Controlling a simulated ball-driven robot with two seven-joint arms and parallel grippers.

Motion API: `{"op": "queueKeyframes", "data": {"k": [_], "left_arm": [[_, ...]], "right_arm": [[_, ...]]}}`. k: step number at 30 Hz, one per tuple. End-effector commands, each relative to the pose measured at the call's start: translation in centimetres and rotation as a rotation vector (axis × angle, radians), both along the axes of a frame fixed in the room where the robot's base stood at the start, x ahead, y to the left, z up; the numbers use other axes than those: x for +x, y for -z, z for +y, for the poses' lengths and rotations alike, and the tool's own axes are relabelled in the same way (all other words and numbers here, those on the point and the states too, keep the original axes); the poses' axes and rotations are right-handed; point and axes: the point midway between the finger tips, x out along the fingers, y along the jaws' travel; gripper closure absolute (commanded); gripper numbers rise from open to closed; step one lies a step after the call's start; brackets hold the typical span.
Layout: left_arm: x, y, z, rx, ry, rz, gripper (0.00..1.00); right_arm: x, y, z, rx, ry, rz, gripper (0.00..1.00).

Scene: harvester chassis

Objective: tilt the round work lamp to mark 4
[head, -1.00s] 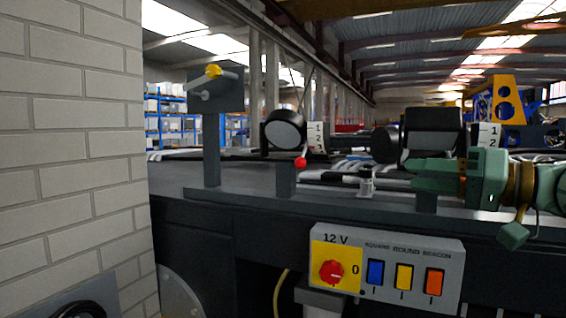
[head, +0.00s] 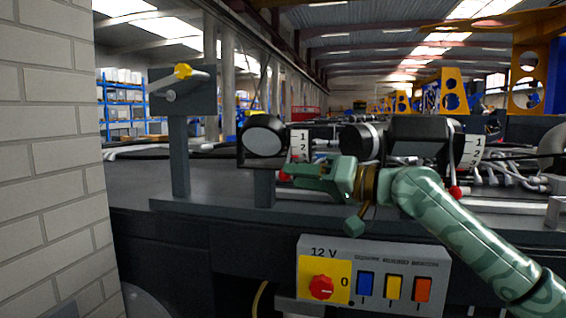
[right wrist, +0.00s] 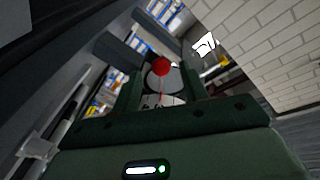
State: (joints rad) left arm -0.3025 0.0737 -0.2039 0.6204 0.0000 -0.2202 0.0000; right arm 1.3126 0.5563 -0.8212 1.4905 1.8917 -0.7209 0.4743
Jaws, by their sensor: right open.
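The round work lamp (head: 265,137) has a pale round face in a dark bracket. A white mark plate (head: 299,143) stands to its right with 1 and 2 readable; its lower part is hidden behind my right gripper. The lamp's red lever knob (head: 284,177) shows at the tips of my right gripper (head: 289,172), which comes in from the right. In the right wrist view the red knob (right wrist: 161,66) appears between the open fingers (right wrist: 162,88), with the lamp face (right wrist: 165,79) behind it. I cannot tell whether the fingers touch the knob. My left gripper is out of view.
A second, box-shaped lamp (head: 425,133) with its own mark plate (head: 472,150) and red knob (head: 456,192) stands to the right. A 12 V switch box (head: 373,275) is below.

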Motion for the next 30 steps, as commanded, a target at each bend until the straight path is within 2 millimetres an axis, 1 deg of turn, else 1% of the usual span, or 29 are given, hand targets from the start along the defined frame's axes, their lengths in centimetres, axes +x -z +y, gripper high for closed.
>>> {"op": "queueKeyframes", "data": {"k": [1,3,6,10,18,20,21,23,27,30], "left_arm": [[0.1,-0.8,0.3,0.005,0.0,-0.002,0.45],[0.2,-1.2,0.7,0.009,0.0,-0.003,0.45],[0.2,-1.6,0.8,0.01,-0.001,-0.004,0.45],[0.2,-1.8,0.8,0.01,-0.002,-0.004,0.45],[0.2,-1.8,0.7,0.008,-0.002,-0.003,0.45],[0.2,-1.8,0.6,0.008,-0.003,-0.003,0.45],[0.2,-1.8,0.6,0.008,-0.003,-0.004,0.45],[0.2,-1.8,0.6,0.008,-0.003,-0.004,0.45],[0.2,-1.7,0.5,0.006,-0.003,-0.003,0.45],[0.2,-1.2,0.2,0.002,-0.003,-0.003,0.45]], "right_arm": [[0.5,-0.4,0.9,0.001,-0.001,0.001,0.56],[1.2,-0.3,1.9,0.001,0.0,0.001,0.56],[1.8,-0.3,2.9,0.002,0.001,0.0,0.56],[2.2,-0.1,3.5,0.0,0.001,-0.001,0.56],[2.3,0.1,3.6,0.0,0.001,-0.001,0.56],[2.3,0.1,3.6,0.0,0.001,-0.001,0.73],[2.3,0.1,3.6,0.0,0.001,-0.001,0.84],[2.3,0.1,3.6,0.0,0.001,-0.001,1.0],[2.3,0.1,3.4,-0.001,0.002,-0.003,1.0],[2.4,0.4,2.6,-0.005,0.004,-0.018,1.0]]}}
